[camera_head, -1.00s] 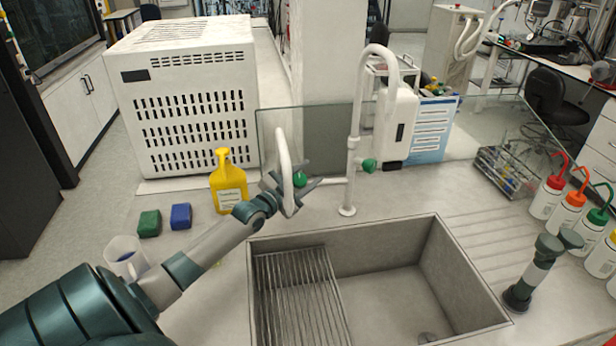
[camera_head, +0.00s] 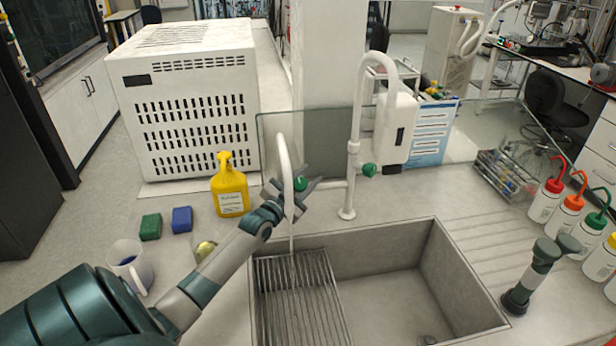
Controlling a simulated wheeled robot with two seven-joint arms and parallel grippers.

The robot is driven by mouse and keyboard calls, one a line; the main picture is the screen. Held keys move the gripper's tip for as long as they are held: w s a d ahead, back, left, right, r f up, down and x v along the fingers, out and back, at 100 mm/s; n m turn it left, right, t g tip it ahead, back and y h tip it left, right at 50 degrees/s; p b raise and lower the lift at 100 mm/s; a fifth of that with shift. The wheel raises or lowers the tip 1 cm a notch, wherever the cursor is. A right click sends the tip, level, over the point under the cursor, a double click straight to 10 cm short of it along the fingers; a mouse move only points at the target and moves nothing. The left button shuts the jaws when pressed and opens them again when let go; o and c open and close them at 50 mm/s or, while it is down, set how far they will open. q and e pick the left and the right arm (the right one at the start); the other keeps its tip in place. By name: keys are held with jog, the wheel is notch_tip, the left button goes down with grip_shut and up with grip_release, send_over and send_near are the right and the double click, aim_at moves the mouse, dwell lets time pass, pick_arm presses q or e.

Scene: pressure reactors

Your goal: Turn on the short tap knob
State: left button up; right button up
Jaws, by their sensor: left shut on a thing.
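The short tap (camera_head: 285,165) is a thin white curved spout at the back left of the sink. A thin pale stream runs down from it onto the ribbed left part of the sink. Its green knob (camera_head: 300,184) sits just right of the spout. My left gripper (camera_head: 304,187) is at this knob with its fingers around it, shut on it; the spout partly hides the gripper. The tall tap (camera_head: 354,150) stands to the right with its own green knob (camera_head: 369,170). My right gripper (camera_head: 559,244) is over the counter right of the sink; its fingers are too unclear to judge.
The sink (camera_head: 390,290) lies in front of the taps. A yellow bottle (camera_head: 230,192), a green sponge (camera_head: 151,227), a blue sponge (camera_head: 182,219) and a mug (camera_head: 130,266) stand left. Several wash bottles (camera_head: 546,200) line the right side. A glass panel (camera_head: 325,140) stands behind the taps.

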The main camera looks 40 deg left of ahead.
pick_arm(q)
jog(key=shift+a+r+n+y+p, duration=0.15)
jog(key=shift+n+y+p, duration=0.15)
jog(key=shift+n+y, duration=0.55)
jog(key=shift+a+n+y+p, duration=0.1)
jog(key=shift+n+y+p, duration=0.2)
jog(key=shift+n+y, duration=0.5)
jog(key=n+y, duration=0.2)
jog(key=y, duration=0.1)
jog(key=shift+s+a+n, duration=0.15)
jog(key=shift+a+n, duration=0.05)
jog(key=shift+n, duration=0.05)
jog(key=n+y, duration=0.1)
jog(key=n+g+y, duration=0.1)
jog(key=n+y, duration=0.1)
jog(key=shift+s+a, duration=0.15)
jog(key=shift+a, duration=0.1)
jog(key=shift+s+a+r+n+g+y+b, duration=0.1)
jog(key=shift+n+g+y+b, duration=0.05)
jog(key=shift+n+g+y, duration=0.35)
jog(key=shift+s+a+n+g+y+b, duration=0.1)
jog(key=shift+a+n+g+y+b, duration=0.15)
jog(key=shift+n+y, duration=0.25)
jog(key=shift+s+r+n+g+y+b, duration=0.1)
jog(key=shift+n+g+y, duration=0.35)
jog(key=shift+n, duration=0.15)
jog(key=o, duration=0.8)
jog(key=shift+w+r+m+t+h, duration=0.1)
jog(key=shift+m+t+h, duration=0.25)
jog(key=shift+m, duration=0.25)
